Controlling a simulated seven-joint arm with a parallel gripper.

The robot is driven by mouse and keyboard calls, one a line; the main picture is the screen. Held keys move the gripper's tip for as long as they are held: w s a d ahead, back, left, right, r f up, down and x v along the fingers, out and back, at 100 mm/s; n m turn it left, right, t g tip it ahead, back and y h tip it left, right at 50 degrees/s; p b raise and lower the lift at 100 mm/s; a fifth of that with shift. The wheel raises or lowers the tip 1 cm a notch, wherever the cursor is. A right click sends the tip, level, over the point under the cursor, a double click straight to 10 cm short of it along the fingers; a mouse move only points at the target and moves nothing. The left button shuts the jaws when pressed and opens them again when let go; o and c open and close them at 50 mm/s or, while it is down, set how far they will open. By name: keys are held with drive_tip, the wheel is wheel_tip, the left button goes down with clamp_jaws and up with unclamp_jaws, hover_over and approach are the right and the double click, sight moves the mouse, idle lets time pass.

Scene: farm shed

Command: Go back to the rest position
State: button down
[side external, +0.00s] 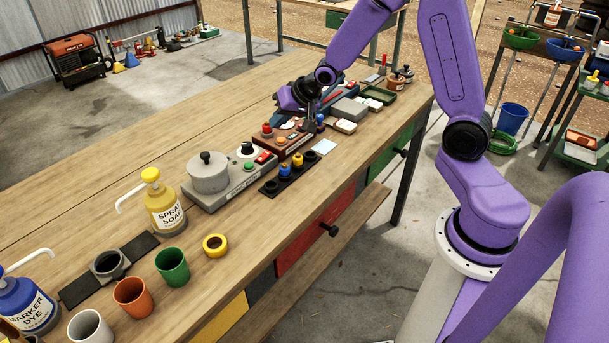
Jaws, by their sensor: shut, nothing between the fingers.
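My purple arm reaches over the wooden workbench (120,178) from the right. My gripper (312,124) is low over the bench, pointing down, close to a brown control box (284,142) with red and orange buttons. The fingers are small and dark here, and they appear shut with nothing held. I cannot tell whether the fingertips touch the box or the things behind it.
A yellow soap bottle (163,203), a green cup (172,266) and an orange cup (132,297) stand nearer.

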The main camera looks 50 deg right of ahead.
drive_tip(key=s+a+r+n+g, duration=0.2)
drive_tip(key=s+a+n, duration=0.25)
drive_tip(key=s, duration=0.35)
drive_tip(key=s+a+r+n+g, duration=0.1)
drive_tip(key=s+a+n+g, duration=0.1)
drive_tip(key=s+a+n, duration=0.5)
drive_tip(key=s+d+r+n+g, duration=0.1)
drive_tip(key=s+n, duration=0.1)
drive_tip(key=s, duration=0.4)
drive_tip(key=s+d+n+g, duration=0.1)
drive_tip(key=s+n, duration=0.1)
drive_tip(key=s, duration=0.5)
drive_tip(key=s+r+n+g+h, duration=0.1)
drive_tip(key=s+n, duration=0.1)
drive_tip(key=s, duration=0.5)
drive_tip(key=shift+s+d+r+g, duration=0.15)
drive_tip(key=shift+d+r+g, duration=0.15)
drive_tip(key=shift+d+r, duration=0.1)
